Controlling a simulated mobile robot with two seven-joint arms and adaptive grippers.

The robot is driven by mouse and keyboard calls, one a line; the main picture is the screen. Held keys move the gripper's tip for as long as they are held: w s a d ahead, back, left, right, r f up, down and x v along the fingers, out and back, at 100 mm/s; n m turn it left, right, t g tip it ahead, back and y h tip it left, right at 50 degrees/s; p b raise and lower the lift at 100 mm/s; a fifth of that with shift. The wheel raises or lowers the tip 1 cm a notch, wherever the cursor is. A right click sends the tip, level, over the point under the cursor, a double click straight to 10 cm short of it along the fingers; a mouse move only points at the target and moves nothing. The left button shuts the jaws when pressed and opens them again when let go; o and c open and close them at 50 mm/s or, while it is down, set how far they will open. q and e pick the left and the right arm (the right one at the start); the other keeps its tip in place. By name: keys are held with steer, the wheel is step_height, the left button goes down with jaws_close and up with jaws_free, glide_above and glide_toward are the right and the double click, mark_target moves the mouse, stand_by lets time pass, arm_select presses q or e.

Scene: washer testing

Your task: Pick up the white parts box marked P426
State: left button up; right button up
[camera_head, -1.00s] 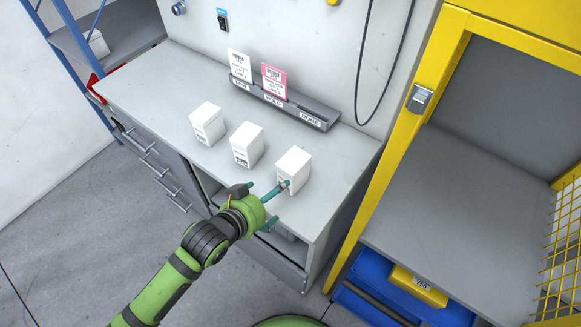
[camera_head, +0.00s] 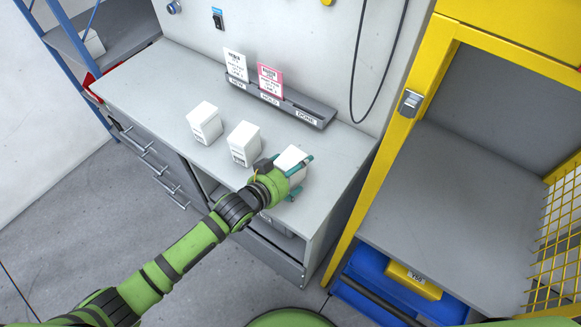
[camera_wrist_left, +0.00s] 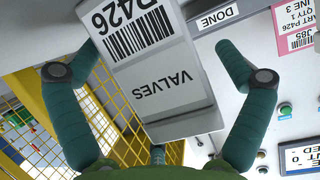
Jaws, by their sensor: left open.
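The white parts box marked P426 (camera_wrist_left: 138,40) shows upside down in the left wrist view, with a barcode label and the word VALVES. In the head view it is the rightmost of three white boxes (camera_head: 291,156) on the bench, partly hidden by my gripper. My left gripper (camera_head: 300,176) is open at this box. My right gripper is not in view.
Two other white boxes (camera_head: 204,122) (camera_head: 243,143) stand to the left on the grey bench (camera_head: 145,92). Behind is a grey rack (camera_head: 285,103) with cards and NEW, HOLD and DONE labels. A yellow-framed cabinet (camera_head: 395,130) stands close on the right.

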arm_select(q)
steer(key=c, duration=1.3)
